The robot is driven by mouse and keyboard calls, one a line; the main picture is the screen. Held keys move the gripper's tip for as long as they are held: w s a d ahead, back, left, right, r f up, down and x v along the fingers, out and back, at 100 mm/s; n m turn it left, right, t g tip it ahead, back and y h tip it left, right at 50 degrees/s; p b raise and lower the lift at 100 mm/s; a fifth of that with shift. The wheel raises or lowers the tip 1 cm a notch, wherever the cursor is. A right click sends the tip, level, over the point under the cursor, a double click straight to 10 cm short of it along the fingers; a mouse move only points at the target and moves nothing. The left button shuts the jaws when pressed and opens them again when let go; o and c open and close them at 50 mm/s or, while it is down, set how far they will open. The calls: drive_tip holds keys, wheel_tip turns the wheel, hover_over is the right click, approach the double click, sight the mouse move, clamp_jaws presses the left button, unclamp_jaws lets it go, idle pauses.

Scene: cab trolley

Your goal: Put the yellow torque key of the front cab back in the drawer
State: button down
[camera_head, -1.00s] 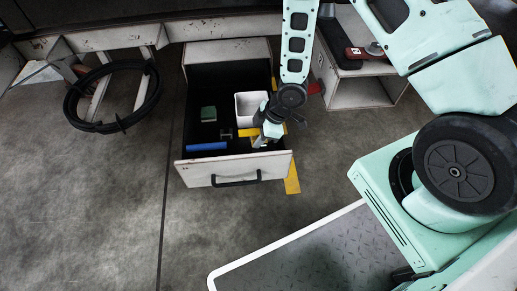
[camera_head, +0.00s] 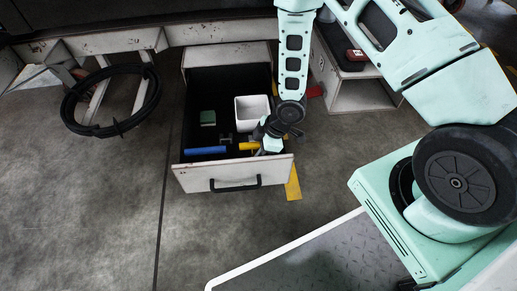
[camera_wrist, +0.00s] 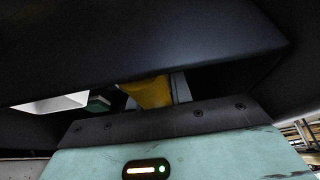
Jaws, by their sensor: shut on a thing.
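The yellow torque key (camera_head: 248,146) is in the open drawer (camera_head: 232,176), low at its front right part. My gripper (camera_head: 262,149) is shut on it, reaching down inside the drawer's front wall. In the wrist view the yellow key (camera_wrist: 148,92) shows just beyond the gripper's edge, and the rest of it is hidden. Whether the key touches the drawer floor cannot be told.
The drawer also holds a white bin (camera_head: 252,112), a green block (camera_head: 208,118) and a blue cylinder (camera_head: 205,151). A shelf unit (camera_head: 362,96) with a red-and-black tool (camera_head: 354,56) stands at the right.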

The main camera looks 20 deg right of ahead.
drive_tip(key=shift+f, duration=0.1)
drive_tip(key=c, duration=1.3)
unclamp_jaws()
drive_tip(key=shift+o, duration=0.2)
